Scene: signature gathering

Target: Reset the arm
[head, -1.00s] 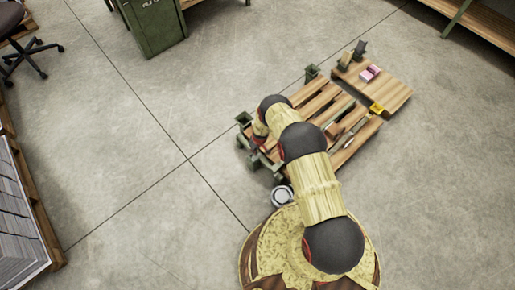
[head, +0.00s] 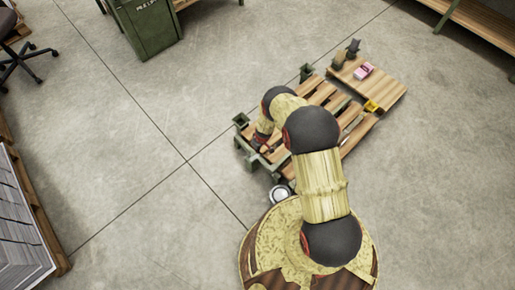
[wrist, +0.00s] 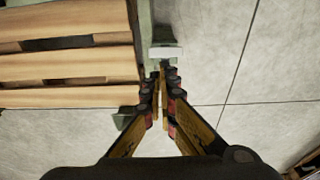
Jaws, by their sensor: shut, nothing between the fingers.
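My gripper (wrist: 162,80) shows in the wrist view with its two fingers brought together and nothing between them. It points down past the edge of the wooden slatted pallet (wrist: 65,65), which fills the left of that view. In the head view my arm reaches up from my base over the near left part of the pallet (head: 318,97). My gripper's fingertips are too small to make out in the head view.
A green bin (head: 145,28) stands at the back left. A stack of papers (head: 20,225) lies at the left. The floor between is clear.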

